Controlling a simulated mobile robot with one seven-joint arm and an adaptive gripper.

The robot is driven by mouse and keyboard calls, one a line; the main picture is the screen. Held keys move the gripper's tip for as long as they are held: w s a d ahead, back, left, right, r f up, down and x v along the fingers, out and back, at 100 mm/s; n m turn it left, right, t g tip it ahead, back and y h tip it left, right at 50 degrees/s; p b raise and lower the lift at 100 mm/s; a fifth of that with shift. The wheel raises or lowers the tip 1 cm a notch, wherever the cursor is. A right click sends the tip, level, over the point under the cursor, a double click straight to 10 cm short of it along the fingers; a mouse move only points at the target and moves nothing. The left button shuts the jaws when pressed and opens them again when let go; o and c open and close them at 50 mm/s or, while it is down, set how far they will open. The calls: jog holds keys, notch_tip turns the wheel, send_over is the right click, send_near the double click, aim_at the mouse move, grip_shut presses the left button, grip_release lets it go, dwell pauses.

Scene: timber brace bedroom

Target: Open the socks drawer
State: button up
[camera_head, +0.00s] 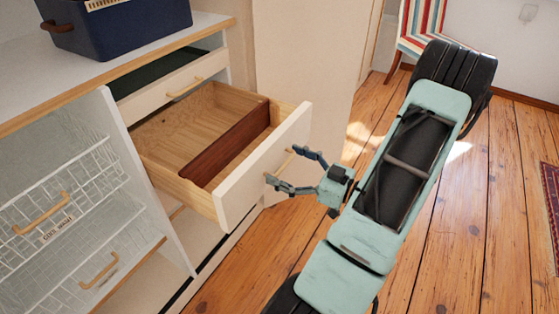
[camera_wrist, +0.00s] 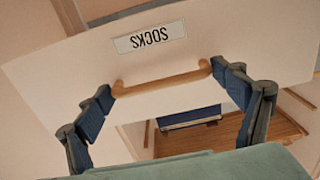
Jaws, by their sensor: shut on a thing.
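The socks drawer (camera_head: 238,196) is pulled well out of the white cabinet. Its wooden inside shows empty, with a red-brown divider (camera_head: 228,145) along it. In the wrist view its white front (camera_wrist: 70,85) bears a SOCKS label (camera_wrist: 150,38), seen upside down. Below the label in that view is a pale wooden handle (camera_wrist: 160,82). My gripper (camera_head: 284,166) is at the drawer front, its two fingers at opposite ends of the handle and shut on it. The fingers also show in the wrist view (camera_wrist: 168,94).
A drawer (camera_head: 165,90) above stands slightly out, showing dark green inside. A blue basket (camera_head: 115,30) sits on the cabinet top. Wire baskets (camera_head: 65,210) are at left. A striped chair (camera_head: 418,25) stands at the back. Wooden floor (camera_head: 500,220) is clear at right, with a red rug (camera_head: 552,195) edge.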

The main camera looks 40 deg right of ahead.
dwell(0.3)
jog(key=o, duration=1.5)
jog(key=shift+o, duration=0.2)
jog(key=shift+s, duration=0.15)
jog(key=v, duration=1.1)
jog(key=shift+s+d, duration=0.15)
jog(key=shift+s, duration=0.25)
